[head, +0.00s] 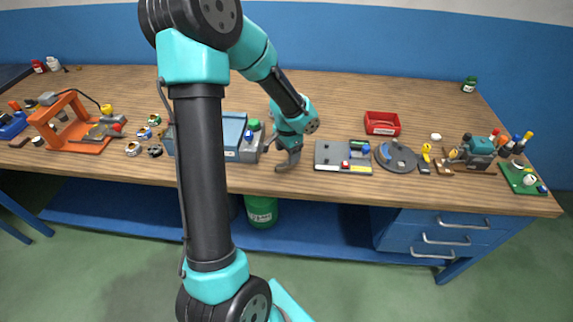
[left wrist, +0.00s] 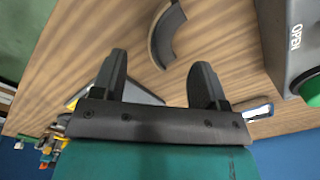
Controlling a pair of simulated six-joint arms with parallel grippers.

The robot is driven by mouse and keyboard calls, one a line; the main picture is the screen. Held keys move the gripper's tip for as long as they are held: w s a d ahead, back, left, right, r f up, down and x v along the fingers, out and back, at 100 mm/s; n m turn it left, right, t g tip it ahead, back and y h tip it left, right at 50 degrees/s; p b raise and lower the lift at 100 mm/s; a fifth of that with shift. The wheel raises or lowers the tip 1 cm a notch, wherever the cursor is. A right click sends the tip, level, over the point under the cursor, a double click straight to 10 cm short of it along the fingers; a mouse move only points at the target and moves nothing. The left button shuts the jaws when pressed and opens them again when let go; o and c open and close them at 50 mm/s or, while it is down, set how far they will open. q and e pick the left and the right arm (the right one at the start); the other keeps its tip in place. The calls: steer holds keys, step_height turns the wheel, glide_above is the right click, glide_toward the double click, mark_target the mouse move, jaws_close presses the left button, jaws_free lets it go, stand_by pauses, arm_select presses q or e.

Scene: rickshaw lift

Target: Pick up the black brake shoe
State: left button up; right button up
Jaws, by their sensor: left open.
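The black brake shoe (left wrist: 160,36) is a dark curved piece lying on the wooden bench top in the left wrist view. It sits just beyond the fingertips, roughly in line with the gap between them, and nothing grips it. My left gripper (left wrist: 160,78) is open and empty, its two dark fingers spread apart. In the head view the left gripper (head: 287,164) hangs low over the bench's front part, beside the grey-blue machine; I cannot make out the shoe there. My right gripper is not in view.
A grey box marked OPEN with a green button (left wrist: 313,90) stands close at the right of the wrist view. In the head view a grey tray (head: 325,160), a round dark disc (head: 397,157) and a red bin (head: 382,124) lie right of the gripper. The rear bench is mostly clear.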

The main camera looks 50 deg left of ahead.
mark_target(286, 162)
arm_select(q)
steer(key=shift+f, duration=0.1)
steer(key=shift+a+f, duration=0.15)
steer(key=shift+f, duration=2.35)
steer(key=shift+c, duration=0.4)
steer(key=c, duration=1.1)
